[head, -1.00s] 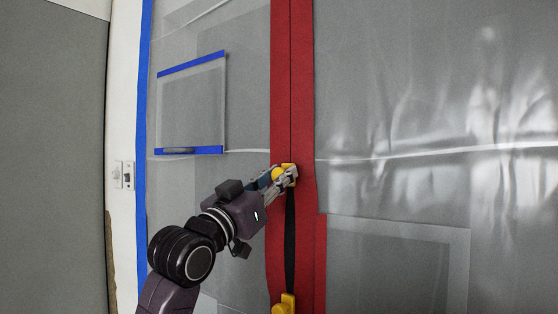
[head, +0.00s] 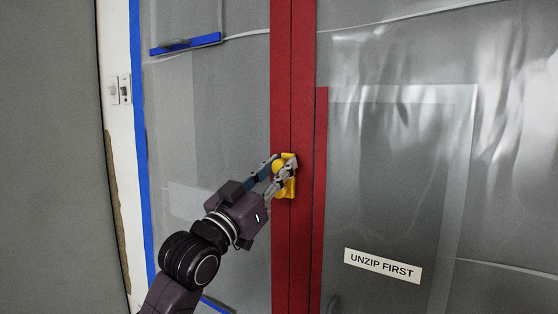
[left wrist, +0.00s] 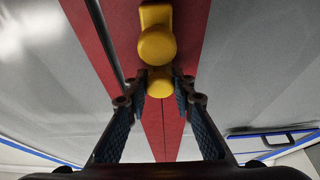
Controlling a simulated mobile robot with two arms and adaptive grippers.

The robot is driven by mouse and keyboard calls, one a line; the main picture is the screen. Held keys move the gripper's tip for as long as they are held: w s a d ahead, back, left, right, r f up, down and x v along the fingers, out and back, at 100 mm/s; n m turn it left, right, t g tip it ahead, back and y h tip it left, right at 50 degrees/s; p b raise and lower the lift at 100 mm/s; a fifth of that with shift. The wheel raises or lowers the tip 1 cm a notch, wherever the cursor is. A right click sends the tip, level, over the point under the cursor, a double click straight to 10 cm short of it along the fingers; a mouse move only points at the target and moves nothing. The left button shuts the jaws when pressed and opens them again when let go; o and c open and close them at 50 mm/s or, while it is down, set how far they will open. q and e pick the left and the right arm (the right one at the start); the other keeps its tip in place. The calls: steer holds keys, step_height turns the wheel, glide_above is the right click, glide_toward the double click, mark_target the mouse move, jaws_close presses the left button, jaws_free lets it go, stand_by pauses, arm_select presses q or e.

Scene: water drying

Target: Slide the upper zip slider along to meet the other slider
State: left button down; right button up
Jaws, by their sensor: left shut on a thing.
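My left gripper (head: 284,165) comes in from the lower left and is shut on the yellow upper zip slider (head: 278,166), with the fingers covering part of it. The other yellow slider (head: 289,188) sits directly below it on the red zip strip (head: 292,80). The two sliders look touching or nearly so. In the left wrist view (left wrist: 159,90) the fingers are on either side of the held slider's round knob (left wrist: 159,82). The other slider (left wrist: 157,40) lies just beyond it. No open gap shows between them. My right gripper is not in view.
Translucent plastic sheeting (head: 400,60) spreads on both sides of the strip. A label reading "UNZIP FIRST" (head: 383,266) is at the lower right. Blue tape (head: 137,150) and a wall switch (head: 120,89) are on the left.

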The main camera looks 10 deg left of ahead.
arm_select(q)
steer(key=shift+f, duration=0.15)
steer(key=c, duration=1.7)
jaws_free()
steer(key=shift+o, duration=0.2)
steer(key=v, duration=1.2)
